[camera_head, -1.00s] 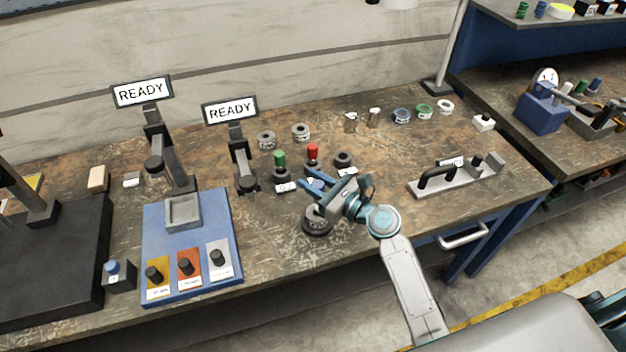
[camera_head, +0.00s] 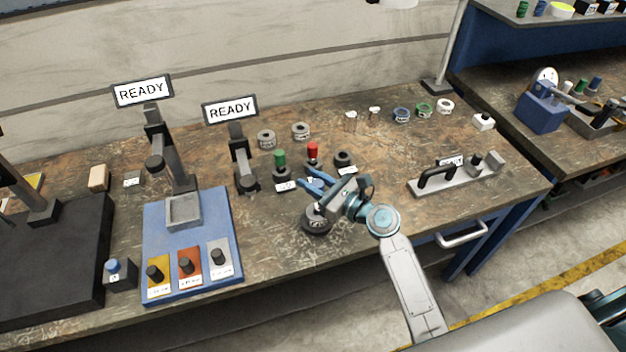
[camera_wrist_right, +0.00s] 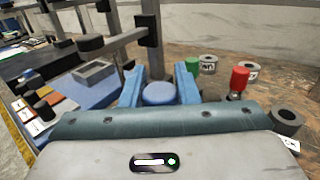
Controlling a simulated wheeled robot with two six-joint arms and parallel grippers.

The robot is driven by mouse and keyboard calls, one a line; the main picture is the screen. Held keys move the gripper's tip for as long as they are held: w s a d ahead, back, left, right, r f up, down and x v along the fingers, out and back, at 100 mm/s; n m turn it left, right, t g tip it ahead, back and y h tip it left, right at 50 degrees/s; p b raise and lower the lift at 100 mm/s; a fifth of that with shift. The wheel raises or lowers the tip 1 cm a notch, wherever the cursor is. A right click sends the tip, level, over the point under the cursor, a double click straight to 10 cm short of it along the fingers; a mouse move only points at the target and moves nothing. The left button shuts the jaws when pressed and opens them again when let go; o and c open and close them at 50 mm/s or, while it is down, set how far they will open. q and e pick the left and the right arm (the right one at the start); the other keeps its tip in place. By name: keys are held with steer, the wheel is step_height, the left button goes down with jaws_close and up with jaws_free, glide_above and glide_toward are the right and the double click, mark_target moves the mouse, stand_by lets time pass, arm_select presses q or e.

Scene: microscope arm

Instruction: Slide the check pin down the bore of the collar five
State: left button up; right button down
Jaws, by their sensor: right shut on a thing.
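My right gripper (camera_head: 310,178) reaches over the middle of the bench, its blue fingers pointing left. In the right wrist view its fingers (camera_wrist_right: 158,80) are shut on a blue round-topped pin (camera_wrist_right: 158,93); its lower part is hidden. I cannot tell whether the pin touches any bore. Other grey collars (camera_head: 266,139) stand at the back. Collar numbers are unreadable. My left gripper is not seen.
A green-topped pin (camera_head: 279,158) and a red-topped pin (camera_head: 313,151) stand just behind the gripper, near a black ring (camera_head: 344,159). A blue tray fixture (camera_head: 210,265) is at left. A handled fixture (camera_head: 455,178) is at right, with clear bench between.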

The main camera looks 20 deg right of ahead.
steer(key=shift+f+b, duration=2.1)
steer(key=shift+f, duration=0.6)
steer(key=c, duration=1)
jaws_free()
steer(key=shift+f, duration=0.1)
steer(key=shift+s+d, duration=0.2)
steer(key=shift+s, duration=0.05)
steer(key=shift+b+v, duration=1.55)
steer(key=shift+v, duration=3.55)
